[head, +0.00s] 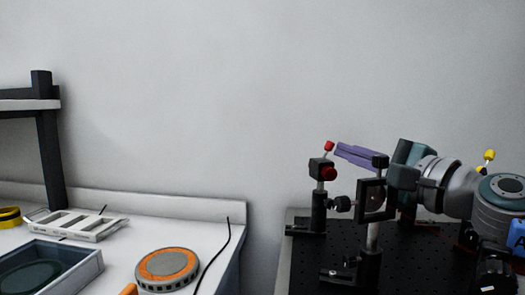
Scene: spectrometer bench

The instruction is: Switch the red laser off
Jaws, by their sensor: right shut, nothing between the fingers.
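The red laser (317,168) is a small black box on a black post at the left side of the black optical breadboard. It has a red round front and a thin lever with a red tip (328,146) on top, leaning slightly to the right. My right gripper (339,150) reaches in from the right, its purple fingers shut with nothing between them. The fingertips appear just right of the red tip; I cannot tell whether they touch it. My left gripper is not in view.
A square black optic mount (371,198) stands in front of the fingers. A yellow-tipped lever (489,155) shows behind my right arm. On the white bench at left are a grey tray (92,267), a white slotted box (75,226) and an orange-grey disc (168,266).

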